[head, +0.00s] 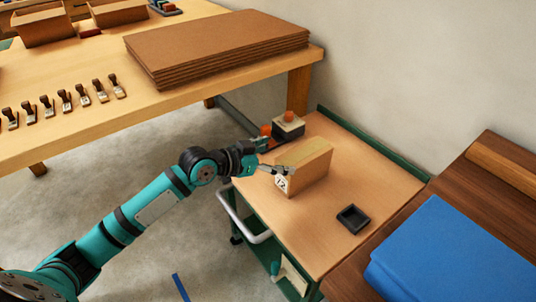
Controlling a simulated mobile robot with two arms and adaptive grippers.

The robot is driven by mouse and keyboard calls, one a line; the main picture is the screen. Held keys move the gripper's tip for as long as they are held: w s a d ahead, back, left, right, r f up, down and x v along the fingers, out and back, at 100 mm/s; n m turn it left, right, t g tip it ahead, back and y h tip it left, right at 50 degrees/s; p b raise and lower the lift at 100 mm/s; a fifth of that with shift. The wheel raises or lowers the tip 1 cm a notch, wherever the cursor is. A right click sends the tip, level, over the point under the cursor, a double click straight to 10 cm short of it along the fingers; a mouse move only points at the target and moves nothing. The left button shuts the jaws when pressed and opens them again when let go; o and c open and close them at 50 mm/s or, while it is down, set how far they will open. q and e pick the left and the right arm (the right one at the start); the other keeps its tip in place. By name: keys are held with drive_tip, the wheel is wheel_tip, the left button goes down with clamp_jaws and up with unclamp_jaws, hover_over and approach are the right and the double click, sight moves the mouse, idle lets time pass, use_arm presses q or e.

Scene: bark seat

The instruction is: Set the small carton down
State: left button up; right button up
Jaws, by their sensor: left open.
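The small carton (308,168) is a tan box with a tape strip along its top and a white label marked 12 on its near end. It stands upright on the wooden top of a green cart (365,185). My left gripper (277,158) is open at the carton's left end, with one finger in front of the labelled end and the other towards the far side. I cannot tell whether the fingers touch the carton. My right gripper is not in view.
A dark block with an orange knob (288,125) stands behind the carton. A small black tray (352,218) lies on the cart's near right. A bench with stacked cardboard sheets (215,45) and several stamps is at the left. A blue slab (450,260) lies on a dark table.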

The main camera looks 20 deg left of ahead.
use_arm(q)
drive_tip(key=shift+v, duration=1.25)
